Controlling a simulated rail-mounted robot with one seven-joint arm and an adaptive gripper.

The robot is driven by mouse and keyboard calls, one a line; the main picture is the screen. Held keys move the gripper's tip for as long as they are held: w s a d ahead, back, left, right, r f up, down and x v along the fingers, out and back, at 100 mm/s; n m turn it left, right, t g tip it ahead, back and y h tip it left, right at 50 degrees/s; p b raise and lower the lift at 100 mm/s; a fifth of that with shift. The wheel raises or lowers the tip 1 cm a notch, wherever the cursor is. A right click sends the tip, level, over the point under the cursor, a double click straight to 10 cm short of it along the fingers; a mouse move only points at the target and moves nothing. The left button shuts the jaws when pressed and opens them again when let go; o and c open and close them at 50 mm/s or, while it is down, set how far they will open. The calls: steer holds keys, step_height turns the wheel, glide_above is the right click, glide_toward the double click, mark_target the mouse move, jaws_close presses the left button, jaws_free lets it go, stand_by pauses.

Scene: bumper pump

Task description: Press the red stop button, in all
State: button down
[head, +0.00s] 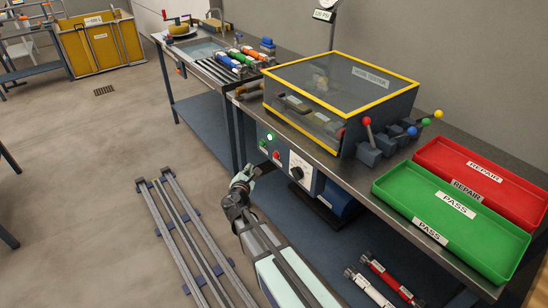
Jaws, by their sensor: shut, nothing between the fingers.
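My gripper (254,170) is in front of the bench, below and left of the red button in the picture. It is shut and empty. A gap shows between it and the button, but the depth is hard to judge.
A guarded box (376,73) with yellow edges stands above the panel. Levers with coloured knobs (367,121) stand to its right, beside a red tray (515,188) and a green tray (392,187). Floor rails (172,210) lie left of my arm.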

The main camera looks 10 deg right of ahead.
mark_target(275, 156)
steer(key=shift+d, duration=0.1)
steer(key=w+d, duration=0.3)
steer(key=d, duration=0.5)
steer(key=shift+w+d+b, duration=0.15)
steer(key=shift+w+b, duration=0.05)
steer(key=shift+b, duration=0.2)
stand_by(1.3)
steer(key=shift+w+d, duration=0.1)
steer(key=shift+d, duration=0.1)
steer(key=shift+w+d+b, duration=0.2)
steer(key=shift+d+b, duration=0.15)
steer(key=shift+d, duration=0.15)
stand_by(0.9)
steer(key=shift+s+a, duration=0.1)
steer(key=shift+a, duration=0.05)
steer(key=shift+s+a, duration=0.3)
steer(key=shift+a, duration=0.4)
steer(key=shift+a, duration=0.1)
